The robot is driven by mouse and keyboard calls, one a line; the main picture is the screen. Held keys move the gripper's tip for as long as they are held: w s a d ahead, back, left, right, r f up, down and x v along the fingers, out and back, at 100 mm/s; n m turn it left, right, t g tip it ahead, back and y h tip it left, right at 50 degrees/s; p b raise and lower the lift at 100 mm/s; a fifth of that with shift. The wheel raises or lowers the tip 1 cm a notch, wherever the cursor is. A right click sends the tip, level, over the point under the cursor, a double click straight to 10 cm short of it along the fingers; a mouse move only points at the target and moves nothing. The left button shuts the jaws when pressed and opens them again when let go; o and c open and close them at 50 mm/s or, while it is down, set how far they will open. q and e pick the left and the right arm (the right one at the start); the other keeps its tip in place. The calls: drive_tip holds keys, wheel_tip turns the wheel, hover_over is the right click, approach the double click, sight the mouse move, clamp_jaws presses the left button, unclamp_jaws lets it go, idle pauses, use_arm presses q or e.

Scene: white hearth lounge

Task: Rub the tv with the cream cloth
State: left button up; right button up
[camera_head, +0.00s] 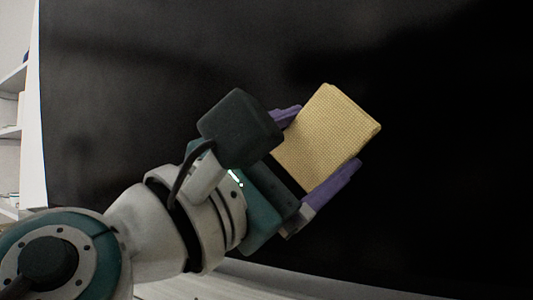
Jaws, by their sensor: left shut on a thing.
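The tv (440,120) is a large dark screen that fills most of the head view. My left gripper (326,147) comes in from the lower left and is shut on the cream cloth (328,128), a folded, textured yellowish block. The purple fingers lie on either side of the cloth. The cloth is in front of the screen near the picture's middle; I cannot tell whether it touches the screen. My right gripper is not in view.
A white shelf unit (10,132) stands at the far left, beside the tv's left edge. A pale surface (270,280) runs below the screen's lower edge. The screen area right of the cloth is clear.

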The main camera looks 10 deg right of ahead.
sight(283, 147)
use_arm(q)
drive_tip(key=shift+w+a+f+b, duration=0.15)
drive_tip(key=shift+w+a+b, duration=0.65)
drive_tip(key=shift+a+b, duration=0.2)
drive_tip(key=shift+w+a+b, duration=0.3)
drive_tip(key=shift+a, duration=0.05)
drive_tip(key=w+a+b, duration=0.4)
drive_tip(key=a+b, duration=0.1)
drive_tip(key=b, duration=0.2)
drive_tip(key=shift+a+r, duration=0.2)
drive_tip(key=s+a+p, duration=0.2)
drive_tip(key=s+a, duration=0.1)
drive_tip(key=s, duration=0.2)
drive_tip(key=shift+a+f, duration=0.2)
drive_tip(key=shift+f, duration=0.1)
